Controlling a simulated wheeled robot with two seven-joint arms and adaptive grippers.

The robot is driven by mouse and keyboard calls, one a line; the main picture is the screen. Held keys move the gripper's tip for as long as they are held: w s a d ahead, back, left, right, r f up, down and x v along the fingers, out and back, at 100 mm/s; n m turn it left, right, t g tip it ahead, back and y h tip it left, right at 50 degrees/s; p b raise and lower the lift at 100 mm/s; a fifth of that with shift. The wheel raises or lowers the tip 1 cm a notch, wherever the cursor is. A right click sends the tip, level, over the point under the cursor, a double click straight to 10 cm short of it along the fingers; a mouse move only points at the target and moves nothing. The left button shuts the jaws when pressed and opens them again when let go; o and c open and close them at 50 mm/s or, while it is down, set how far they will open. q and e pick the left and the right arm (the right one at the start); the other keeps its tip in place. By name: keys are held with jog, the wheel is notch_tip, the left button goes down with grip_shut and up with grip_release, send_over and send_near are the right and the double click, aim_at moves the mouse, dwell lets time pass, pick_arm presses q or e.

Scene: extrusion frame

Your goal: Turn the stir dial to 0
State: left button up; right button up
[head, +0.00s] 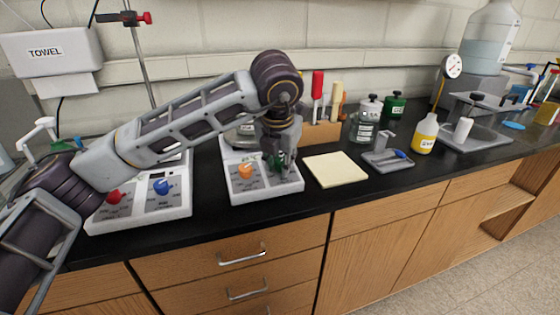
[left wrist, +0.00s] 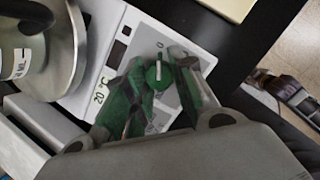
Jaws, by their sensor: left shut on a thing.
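The white hotplate (head: 265,190) in the middle of the bench has an orange dial (head: 245,171) on the left of its front panel and a green dial to its right. My left gripper (head: 281,163) reaches down over the green dial and mostly hides it in the head view. In the left wrist view the green dial (left wrist: 158,76) sits between the two fingers, and my left gripper (left wrist: 160,85) is shut on it. The dial's white line runs toward the printed 0 above it.
Another white hotplate with a red dial (head: 114,197) and a blue dial (head: 162,187) stands on the left.

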pick_arm(q)
jog(key=shift+r, duration=0.1)
jog(key=o, duration=1)
jog(key=shift+o, duration=0.2)
jog(key=v, duration=1.2)
